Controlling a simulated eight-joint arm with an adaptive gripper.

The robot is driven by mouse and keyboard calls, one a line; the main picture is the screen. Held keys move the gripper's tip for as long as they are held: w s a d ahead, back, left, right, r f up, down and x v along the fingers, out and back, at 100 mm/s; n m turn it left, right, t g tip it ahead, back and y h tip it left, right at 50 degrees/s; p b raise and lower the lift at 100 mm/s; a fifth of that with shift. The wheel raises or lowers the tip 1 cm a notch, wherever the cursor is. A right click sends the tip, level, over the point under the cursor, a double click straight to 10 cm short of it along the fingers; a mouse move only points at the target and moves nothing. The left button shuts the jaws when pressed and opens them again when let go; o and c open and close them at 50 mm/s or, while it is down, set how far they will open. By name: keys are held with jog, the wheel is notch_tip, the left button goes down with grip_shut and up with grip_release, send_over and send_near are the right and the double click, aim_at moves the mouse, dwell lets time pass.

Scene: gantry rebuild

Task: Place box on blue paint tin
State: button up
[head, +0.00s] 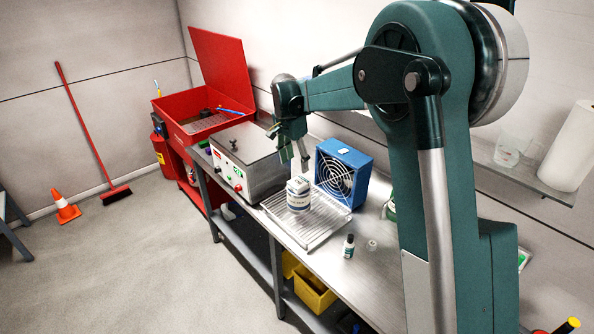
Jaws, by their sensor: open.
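A small white tin with a dark blue printed band (298,201) stands upright on the ribbed metal tray on the bench. A pale, box-like piece with dark print (304,182) shows at its top. It looks like a small box resting on the tin, but I cannot tell for sure that it is separate. My gripper (294,159) is open above and slightly left of the tin, fingers pointing down. Nothing shows between the fingers, and they look apart from the box-like piece. No other blue paint tin is clear in view.
A blue fan unit (344,174) stands close behind the tin. A steel machine with red knobs (246,160) is to the left. The ribbed tray (322,232) has free room in front. A small dark bottle (348,247) stands nearer on the bench. An open red parts washer (190,112) is farther back.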

jog(key=shift+s+a+r, duration=0.1)
jog(key=shift+a+r, duration=0.05)
jog(key=shift+r, duration=0.9)
jog(key=s+d+r+n+t, duration=0.1)
jog(key=s+d+r, duration=0.3)
jog(key=s+d, duration=0.3)
jog(key=s+d+r+n+t+y, duration=0.1)
jog(key=s+d+r+n, duration=0.1)
jog(key=s+d+r, duration=0.45)
jog(key=s+d+r+n+t, duration=0.1)
jog(key=s+d+r, duration=0.1)
jog(key=s+d, duration=0.5)
jog(key=s+d+f+n+t, duration=0.1)
jog(key=s+d+f, duration=0.1)
jog(key=s, duration=0.7)
jog(key=s+d+f+n+t, duration=0.1)
jog(key=s+d+f+n, duration=0.1)
jog(key=s, duration=0.7)
jog(key=s+d+f+n+t, duration=0.1)
jog(key=s+d+f+n, duration=0.1)
jog(key=s, duration=0.7)
jog(key=shift+s+d+f, duration=0.3)
jog(key=shift+d+f, duration=0.4)
jog(key=shift+d, duration=0.2)
